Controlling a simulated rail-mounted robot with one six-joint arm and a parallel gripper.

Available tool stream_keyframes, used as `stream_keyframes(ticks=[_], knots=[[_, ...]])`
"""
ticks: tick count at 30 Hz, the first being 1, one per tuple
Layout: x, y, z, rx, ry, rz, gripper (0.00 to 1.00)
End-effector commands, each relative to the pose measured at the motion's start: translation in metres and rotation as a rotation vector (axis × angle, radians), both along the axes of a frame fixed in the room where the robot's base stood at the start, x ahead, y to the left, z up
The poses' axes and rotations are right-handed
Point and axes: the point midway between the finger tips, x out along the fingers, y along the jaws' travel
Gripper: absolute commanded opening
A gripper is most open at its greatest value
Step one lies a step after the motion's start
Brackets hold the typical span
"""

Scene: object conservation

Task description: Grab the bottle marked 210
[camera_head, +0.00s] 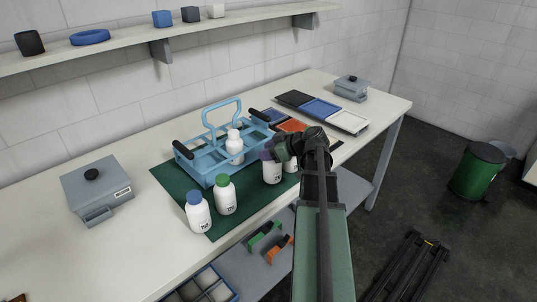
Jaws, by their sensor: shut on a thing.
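A white bottle with a purple cap (272,172) stands upright at the right part of the green mat (168,183). Its label seems to begin with 21, but the rest is too small to read surely. My gripper (272,153) is at its cap and shut on it; the fingers are small and partly hidden by the wrist. Another white bottle (291,166) is just to the right, its top hidden by my arm. A green-capped bottle (225,197) and a blue-capped bottle (199,215) stand at the left, their labels unclear.
A light blue carrier (199,165) with a handle holds one bottle (234,150) behind the others. A grey lidded box (97,190) stands at left. Coloured trays (321,109) and another grey box (351,88) are at the back right. A wall shelf (120,48) runs above.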

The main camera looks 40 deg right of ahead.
Motion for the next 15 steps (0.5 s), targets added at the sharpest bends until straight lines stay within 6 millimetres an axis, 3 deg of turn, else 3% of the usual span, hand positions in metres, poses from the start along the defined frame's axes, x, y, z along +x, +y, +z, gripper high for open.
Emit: stream_keyframes(ticks=[5,15], knots=[[0.000,0.000,0.040,0.000,-0.001,0.000,0.00],[0.000,0.000,0.159,0.000,-0.001,0.000,0.00]])
